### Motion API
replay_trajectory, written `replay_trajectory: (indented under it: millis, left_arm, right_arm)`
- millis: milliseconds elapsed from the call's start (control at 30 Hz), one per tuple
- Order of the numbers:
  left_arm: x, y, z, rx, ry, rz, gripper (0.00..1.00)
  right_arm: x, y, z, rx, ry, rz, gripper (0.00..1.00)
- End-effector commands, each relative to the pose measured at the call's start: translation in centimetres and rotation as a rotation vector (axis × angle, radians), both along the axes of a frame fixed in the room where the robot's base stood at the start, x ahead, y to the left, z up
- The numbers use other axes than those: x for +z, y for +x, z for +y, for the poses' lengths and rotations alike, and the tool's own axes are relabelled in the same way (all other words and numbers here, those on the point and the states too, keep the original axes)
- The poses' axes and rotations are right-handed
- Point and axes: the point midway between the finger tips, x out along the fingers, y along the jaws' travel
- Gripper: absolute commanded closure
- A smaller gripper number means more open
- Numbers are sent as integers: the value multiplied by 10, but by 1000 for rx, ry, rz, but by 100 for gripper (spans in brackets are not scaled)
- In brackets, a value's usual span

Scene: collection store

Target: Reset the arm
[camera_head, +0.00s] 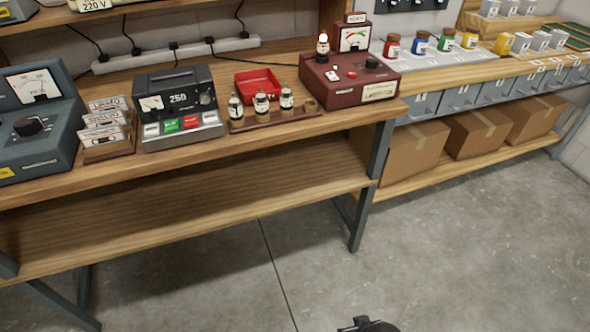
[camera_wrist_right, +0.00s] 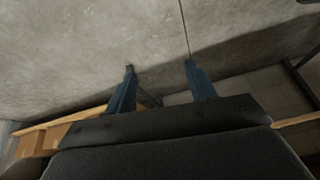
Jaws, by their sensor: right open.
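My right gripper (camera_wrist_right: 159,65) shows in the right wrist view with its two blue fingers apart and nothing between them. Bare grey floor lies beyond its fingertips. In the head view only a small black piece of my arm shows at the bottom edge, over the floor and well apart from the bench. My left gripper is in neither view.
A wooden bench (camera_head: 270,218) carries a grey device marked 250 (camera_head: 178,100), a red tester box (camera_head: 345,84), a red tray (camera_head: 258,84) and a rack of small bulbs (camera_head: 275,118). Cardboard boxes (camera_head: 413,152) stand on the right lower shelf. The floor (camera_head: 450,260) in front is clear.

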Motion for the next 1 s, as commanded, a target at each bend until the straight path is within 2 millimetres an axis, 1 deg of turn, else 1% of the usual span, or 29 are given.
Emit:
replay_trajectory:
  millis: [33, 200, 300, 433, 600, 900, 933, 1000]
  left_arm:
    - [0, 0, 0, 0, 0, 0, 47]
    - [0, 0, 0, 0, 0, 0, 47]
    - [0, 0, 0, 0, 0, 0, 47]
    - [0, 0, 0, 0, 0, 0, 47]
    - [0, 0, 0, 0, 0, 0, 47]
    - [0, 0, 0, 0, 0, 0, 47]
    - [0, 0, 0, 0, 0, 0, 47]
    - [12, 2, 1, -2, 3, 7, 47]
  right_arm:
    - [-17, 0, 8, 5, 16, -9, 45]
    - [-73, -2, 41, 17, 81, -71, 45]
    - [-97, -6, 57, 19, 113, -101, 45]
    - [-121, -12, 72, 19, 144, -132, 45]
    - [-144, -19, 87, 17, 173, -162, 45]
    - [-170, -31, 103, 13, 207, -194, 45]
    - [-172, -32, 105, 12, 210, -198, 45]
    - [-159, -29, 103, 13, 206, -192, 45]
